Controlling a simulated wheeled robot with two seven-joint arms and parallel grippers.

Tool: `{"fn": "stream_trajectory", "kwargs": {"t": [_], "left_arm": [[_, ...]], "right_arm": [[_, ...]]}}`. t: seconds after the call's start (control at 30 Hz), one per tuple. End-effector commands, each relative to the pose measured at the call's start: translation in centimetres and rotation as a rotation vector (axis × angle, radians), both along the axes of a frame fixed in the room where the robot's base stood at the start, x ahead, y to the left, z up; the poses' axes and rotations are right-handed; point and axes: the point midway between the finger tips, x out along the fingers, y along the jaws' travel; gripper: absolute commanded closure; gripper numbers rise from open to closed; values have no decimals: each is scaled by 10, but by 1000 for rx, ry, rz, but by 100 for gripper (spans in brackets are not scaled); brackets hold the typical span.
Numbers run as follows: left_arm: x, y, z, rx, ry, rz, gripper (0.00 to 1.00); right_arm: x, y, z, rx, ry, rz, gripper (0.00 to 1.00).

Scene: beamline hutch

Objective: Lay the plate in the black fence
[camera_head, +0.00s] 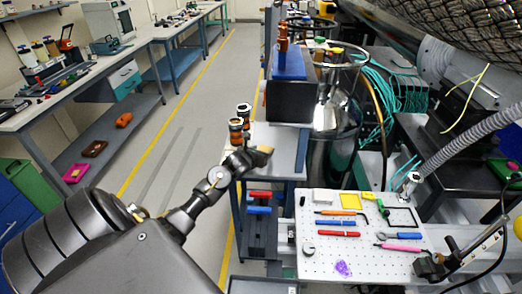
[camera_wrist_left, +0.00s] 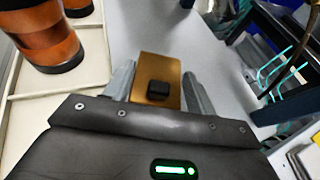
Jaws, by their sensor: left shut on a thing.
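My left gripper (camera_head: 258,155) is shut on a small brass-coloured plate (camera_head: 265,149). In the left wrist view the plate (camera_wrist_left: 146,65) has a small black block on its face and sits between the two grey fingertips (camera_wrist_left: 158,88). The gripper holds it near the grey-white bench top, beside the copper-coloured cylinders; I cannot tell the exact gap below it. The black fence (camera_head: 389,219) is a thin rectangular frame on the white perforated board, right of and nearer than the gripper. Its inside looks empty. My right gripper does not show.
Copper-coloured cylinders (camera_head: 236,131) stand close to the left gripper. A dark blue-topped box (camera_head: 290,100) and a shiny vessel (camera_head: 335,130) rise behind.

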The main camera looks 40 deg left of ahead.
Motion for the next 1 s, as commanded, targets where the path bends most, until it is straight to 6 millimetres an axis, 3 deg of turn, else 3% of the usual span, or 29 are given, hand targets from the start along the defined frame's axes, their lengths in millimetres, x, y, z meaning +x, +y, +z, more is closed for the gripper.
{"fn": "stream_trajectory", "kwargs": {"t": [0.37, 0.4, 0.53, 0.87, 1.0], "left_arm": [[0, 1, -4, 2, -4, 0, 80], [0, 0, -4, 1, -1, 0, 39], [0, 0, -4, 1, 0, 0, 22], [0, 0, 0, 0, 0, 0, 22], [-13, -3, 4, 4, 0, -3, 22]], "right_arm": [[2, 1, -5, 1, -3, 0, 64], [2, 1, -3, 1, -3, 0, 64], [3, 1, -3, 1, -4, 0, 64], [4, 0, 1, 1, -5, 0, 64], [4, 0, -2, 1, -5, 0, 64]]}}
